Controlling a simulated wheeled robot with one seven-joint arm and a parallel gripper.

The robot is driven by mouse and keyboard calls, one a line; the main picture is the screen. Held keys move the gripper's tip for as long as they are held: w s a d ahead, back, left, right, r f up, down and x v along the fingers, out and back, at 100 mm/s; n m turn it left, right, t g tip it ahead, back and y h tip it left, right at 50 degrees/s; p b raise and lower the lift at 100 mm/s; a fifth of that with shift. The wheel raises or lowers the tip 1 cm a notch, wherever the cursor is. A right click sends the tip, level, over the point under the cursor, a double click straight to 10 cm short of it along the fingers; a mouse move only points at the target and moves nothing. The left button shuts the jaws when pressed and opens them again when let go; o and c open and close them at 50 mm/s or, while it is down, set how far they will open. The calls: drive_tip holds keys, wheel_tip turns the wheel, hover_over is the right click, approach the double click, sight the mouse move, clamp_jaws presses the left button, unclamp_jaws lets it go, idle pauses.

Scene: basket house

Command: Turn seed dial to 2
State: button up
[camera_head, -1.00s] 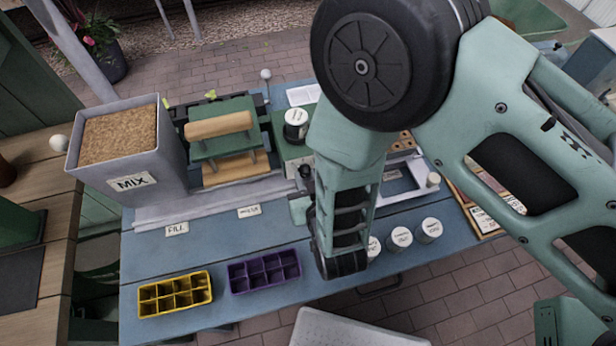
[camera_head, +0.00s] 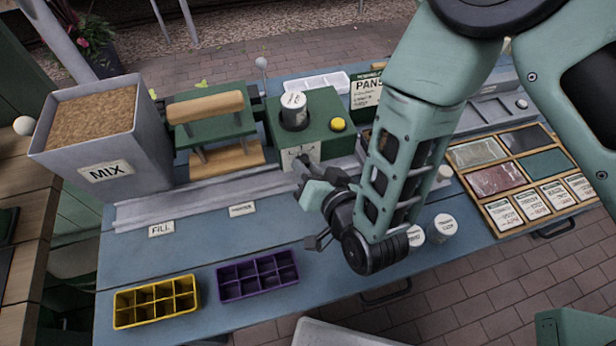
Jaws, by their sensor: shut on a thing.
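The green seed box (camera_head: 335,122) stands on the blue bench, with a white-lidded jar (camera_head: 293,108) and a yellow button (camera_head: 338,124) on top. A pale dial plate (camera_head: 301,152) with faint marks is on its front face. My gripper (camera_head: 303,174) is at this front face, just below the plate, shut on the small dial knob. The fingers hide the knob, and its pointer and number cannot be read.
A yellow tray (camera_head: 156,303) and a purple tray (camera_head: 257,276) lie at the front left. White-lidded jars (camera_head: 443,226) are right of my wrist. A wooden seed-packet case (camera_head: 520,180) lies at right.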

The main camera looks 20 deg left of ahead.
drive_tip(key=shift+f+m+y+b, duration=0.1)
drive_tip(key=shift+m+y+b, duration=0.4)
drive_tip(key=shift+m+b, duration=0.55)
drive_tip(key=shift+n+b, duration=0.25)
drive_tip(key=shift+b, duration=0.05)
drive_tip(key=o, duration=1)
drive_tip(key=shift+d, duration=0.15)
